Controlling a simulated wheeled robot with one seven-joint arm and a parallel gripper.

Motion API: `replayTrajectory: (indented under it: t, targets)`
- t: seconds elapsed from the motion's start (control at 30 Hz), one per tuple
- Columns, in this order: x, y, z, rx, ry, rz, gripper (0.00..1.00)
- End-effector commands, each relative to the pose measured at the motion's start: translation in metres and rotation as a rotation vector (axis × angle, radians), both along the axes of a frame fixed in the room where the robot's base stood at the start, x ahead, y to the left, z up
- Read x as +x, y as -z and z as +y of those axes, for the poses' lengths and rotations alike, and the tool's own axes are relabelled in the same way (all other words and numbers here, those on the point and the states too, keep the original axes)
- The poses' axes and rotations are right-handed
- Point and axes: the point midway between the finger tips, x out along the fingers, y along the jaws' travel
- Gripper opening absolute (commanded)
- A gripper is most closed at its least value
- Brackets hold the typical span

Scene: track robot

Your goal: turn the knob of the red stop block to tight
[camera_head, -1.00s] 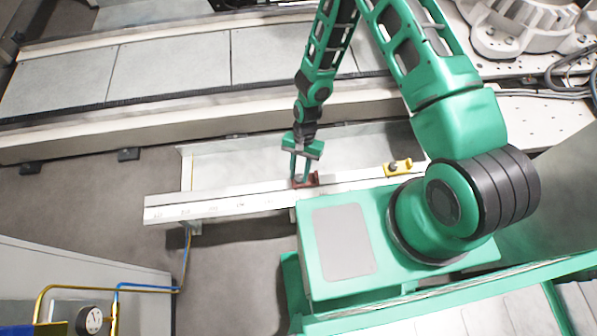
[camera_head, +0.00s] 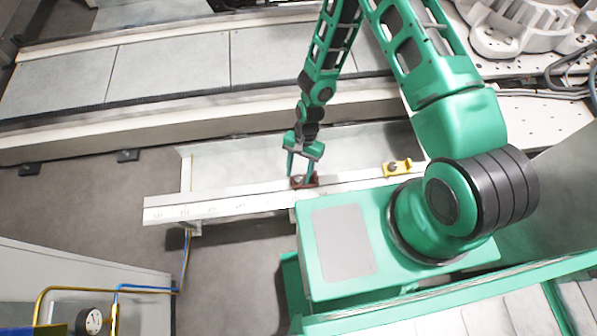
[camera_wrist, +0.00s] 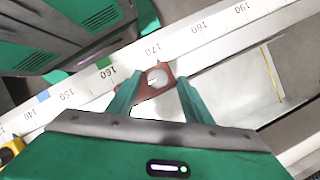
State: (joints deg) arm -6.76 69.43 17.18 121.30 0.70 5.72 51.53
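The red stop block (camera_head: 311,184) sits on the white scale rail (camera_head: 225,205), just under my gripper (camera_head: 302,177). In the wrist view, the red block (camera_wrist: 147,93) lies by the rail's scale between the 160 and 170 marks. Its round grey knob (camera_wrist: 157,77) faces up, with a small dark mark on it. My gripper (camera_wrist: 160,80) is open, with one green finger on each side of the knob. Gaps show between the fingers and the knob. I cannot tell from the knob whether it is loose or tight.
A yellow block (camera_head: 397,167) sits farther right on the rail; a yellow piece also shows at the wrist view's left edge (camera_wrist: 10,150). A pale trough (camera_head: 260,157) lies behind the rail. A gauge (camera_head: 90,321) with blue and yellow pipes stands front left.

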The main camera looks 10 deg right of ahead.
Motion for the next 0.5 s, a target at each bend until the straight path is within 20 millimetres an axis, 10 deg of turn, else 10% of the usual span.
replayTrajectory:
  t: [0.5]
  targets:
    - [0.015,-0.042,-0.008,0.002,-0.001,0.000,0.46]
